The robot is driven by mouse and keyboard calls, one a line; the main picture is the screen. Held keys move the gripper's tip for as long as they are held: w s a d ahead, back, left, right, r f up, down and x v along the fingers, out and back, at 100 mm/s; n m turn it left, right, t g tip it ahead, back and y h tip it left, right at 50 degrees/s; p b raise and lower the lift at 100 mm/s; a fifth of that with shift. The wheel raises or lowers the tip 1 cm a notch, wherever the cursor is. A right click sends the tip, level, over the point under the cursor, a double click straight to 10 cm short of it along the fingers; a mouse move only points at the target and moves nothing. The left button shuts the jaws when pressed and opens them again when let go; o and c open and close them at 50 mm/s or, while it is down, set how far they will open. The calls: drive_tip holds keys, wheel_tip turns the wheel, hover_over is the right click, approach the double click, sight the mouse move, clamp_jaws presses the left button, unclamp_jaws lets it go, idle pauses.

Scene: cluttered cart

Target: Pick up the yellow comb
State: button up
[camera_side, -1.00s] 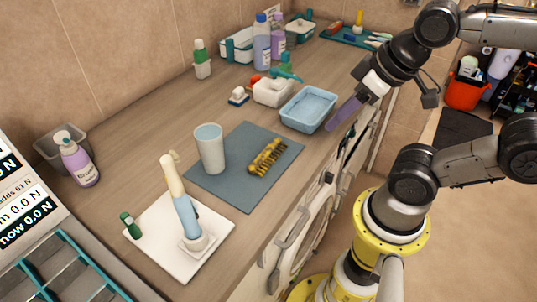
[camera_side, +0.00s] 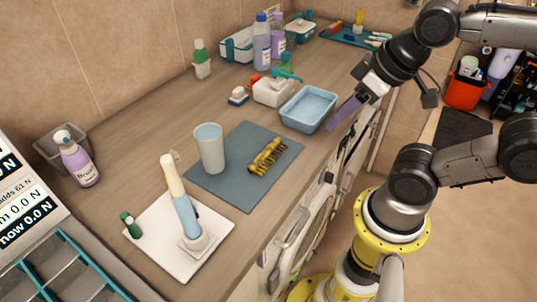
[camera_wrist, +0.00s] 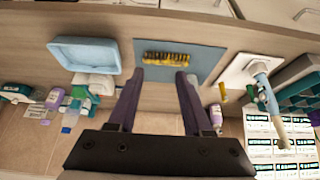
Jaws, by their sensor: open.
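The yellow comb (camera_side: 267,156) lies on the blue-grey mat (camera_side: 230,188), with dark marks between its teeth. In the wrist view the comb (camera_wrist: 166,58) lies across the mat (camera_wrist: 205,60), just beyond the fingertips. My gripper (camera_side: 331,126) has purple fingers and hangs above the counter's front edge, near the blue tray and well apart from the comb. In the wrist view my gripper (camera_wrist: 160,74) is open, with nothing between its fingers.
A pale cup (camera_side: 210,150) stands on the mat beside the comb. A blue tray (camera_side: 308,108) is behind the mat, and a white board (camera_side: 158,245) with an electric toothbrush (camera_side: 182,208) is in front. Bottles (camera_side: 262,42) stand at the back. Bare counter lies left of the mat.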

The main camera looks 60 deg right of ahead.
drive_tip(key=o, duration=0.6)
drive_tip(key=shift+c, duration=0.2)
drive_tip(key=w+r+n+g, duration=0.25)
drive_tip(key=w+n, duration=0.25)
drive_tip(key=n, duration=0.7)
drive_tip(key=n+g, duration=0.3)
drive_tip(key=n, duration=0.3)
hover_over(269, 155)
wheel_tip(269, 155, down, 5)
drive_tip(key=f, duration=0.7)
drive_tip(key=shift+s+d+f, duration=0.15)
drive_tip(key=shift+s+f, duration=0.2)
drive_tip(key=shift+s, duration=0.05)
drive_tip(key=shift+w+f, duration=0.2)
drive_tip(key=shift+f, duration=1.1)
drive_tip(key=shift+w+f, duration=0.2)
drive_tip(key=shift+f, duration=1.1)
